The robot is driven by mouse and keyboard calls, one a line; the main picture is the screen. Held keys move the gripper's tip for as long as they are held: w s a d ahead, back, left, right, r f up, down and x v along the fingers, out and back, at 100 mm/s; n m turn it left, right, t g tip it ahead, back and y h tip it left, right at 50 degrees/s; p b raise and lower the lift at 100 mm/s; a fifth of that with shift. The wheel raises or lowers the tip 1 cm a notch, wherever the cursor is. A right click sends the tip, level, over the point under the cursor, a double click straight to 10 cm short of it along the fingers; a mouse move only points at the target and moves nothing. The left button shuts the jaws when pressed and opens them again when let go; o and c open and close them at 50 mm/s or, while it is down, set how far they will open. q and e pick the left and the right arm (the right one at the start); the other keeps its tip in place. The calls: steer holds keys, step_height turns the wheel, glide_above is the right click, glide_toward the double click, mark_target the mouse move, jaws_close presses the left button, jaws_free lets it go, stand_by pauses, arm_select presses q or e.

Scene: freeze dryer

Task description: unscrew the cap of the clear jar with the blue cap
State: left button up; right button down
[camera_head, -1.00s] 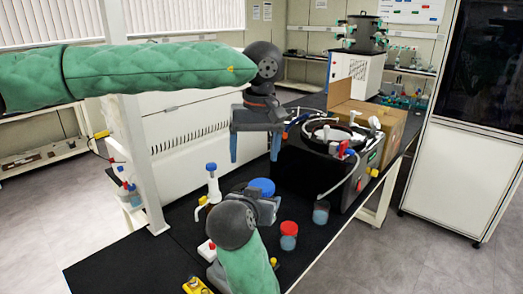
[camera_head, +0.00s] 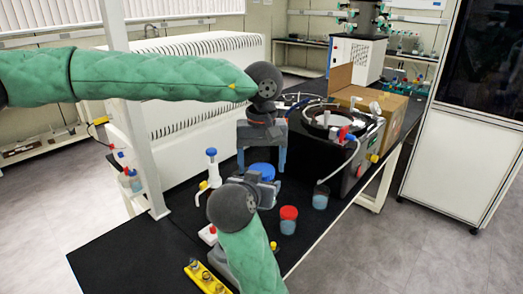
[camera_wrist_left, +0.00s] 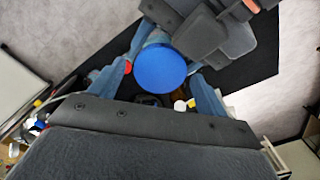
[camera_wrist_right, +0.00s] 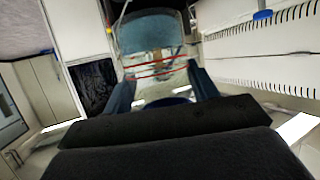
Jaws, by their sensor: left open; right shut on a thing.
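The clear jar's blue cap (camera_head: 263,170) shows in the head view below my left gripper (camera_head: 262,162). The jar body is mostly hidden there behind my right wrist. In the left wrist view the round cap (camera_wrist_left: 160,68) lies between the open left fingers, with space beside it; I cannot tell whether they are level with it. My right gripper (camera_wrist_right: 162,88) is shut on the clear jar (camera_wrist_right: 150,38), whose see-through wall with red lines shows between its fingers in the right wrist view. The jar's contact with the table is hidden.
A red-capped jar (camera_head: 288,220) and a small blue-filled container (camera_head: 320,197) stand right of my right gripper. A yellow rack (camera_head: 205,277) is at the front. The black machine (camera_head: 335,150) stands behind on the right.

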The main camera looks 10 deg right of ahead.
arm_select(q)
steer(key=shift+f, duration=0.35)
steer(key=shift+c, duration=0.3)
steer(key=c, duration=1)
steer(key=shift+o, duration=0.2)
steer(key=shift+n, duration=1.7)
steer(key=o, duration=1.1)
steer(key=shift+r, duration=0.1)
